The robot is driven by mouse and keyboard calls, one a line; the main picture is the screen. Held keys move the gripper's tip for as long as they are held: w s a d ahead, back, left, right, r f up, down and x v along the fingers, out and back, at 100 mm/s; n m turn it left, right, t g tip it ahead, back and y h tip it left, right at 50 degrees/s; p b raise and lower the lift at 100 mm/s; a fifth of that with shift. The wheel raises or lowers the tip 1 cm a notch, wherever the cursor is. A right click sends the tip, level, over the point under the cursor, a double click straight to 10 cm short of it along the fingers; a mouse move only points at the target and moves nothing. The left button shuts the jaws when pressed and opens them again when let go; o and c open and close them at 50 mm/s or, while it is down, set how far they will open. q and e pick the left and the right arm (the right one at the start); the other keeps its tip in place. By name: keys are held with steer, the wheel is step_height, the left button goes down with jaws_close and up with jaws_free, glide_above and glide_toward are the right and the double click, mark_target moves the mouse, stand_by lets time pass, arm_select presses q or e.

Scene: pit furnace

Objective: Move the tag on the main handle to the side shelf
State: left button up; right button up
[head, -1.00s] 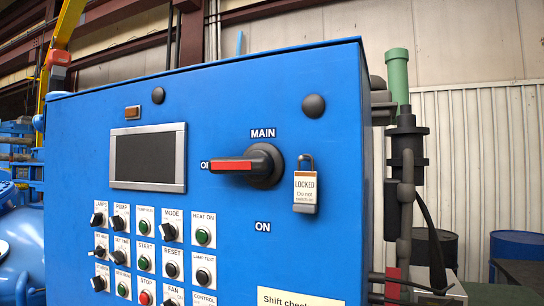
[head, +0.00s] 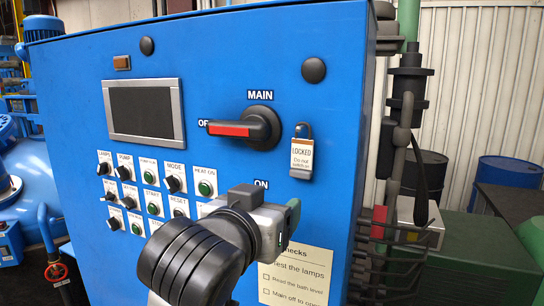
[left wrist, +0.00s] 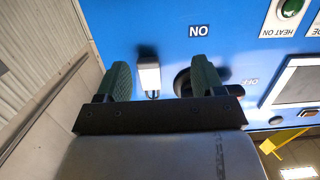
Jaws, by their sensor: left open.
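The tag (head: 302,155), a white-and-brown plate marked LOCKED on a grey shackle, hangs at the right of the main handle (head: 233,129) on the blue panel. The handle is black with a red stripe and points left to OFF. My left gripper (head: 291,216) is below the tag, with one green fingertip showing. In the left wrist view my left gripper (left wrist: 160,76) is open and empty. There the tag (left wrist: 149,75) appears between the fingers, and the right finger partly covers the handle (left wrist: 182,84). I cannot clearly make out the side shelf. My right gripper is not in view.
Knobs and buttons (head: 150,200) fill the lower panel, near my arm. A checklist (head: 296,275) is below my gripper.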

arm_select(q)
steer(key=t, duration=0.1)
glide_toward(302, 149)
steer(key=s, duration=0.1)
steer(key=shift+m+h, duration=0.3)
steer(key=p+x, duration=0.1)
steer(key=x, duration=0.2)
steer(key=p+x, duration=0.3)
steer(key=x, duration=0.2)
steer(key=shift+w+a+f, duration=0.25)
steer(key=shift+w+f, duration=0.1)
steer(key=shift+w, duration=0.1)
steer(key=shift+p+x, duration=0.45)
steer(key=shift+x, duration=0.45)
steer(key=shift+f, duration=0.15)
steer(key=c, duration=1)
steer(key=shift+r, duration=0.4)
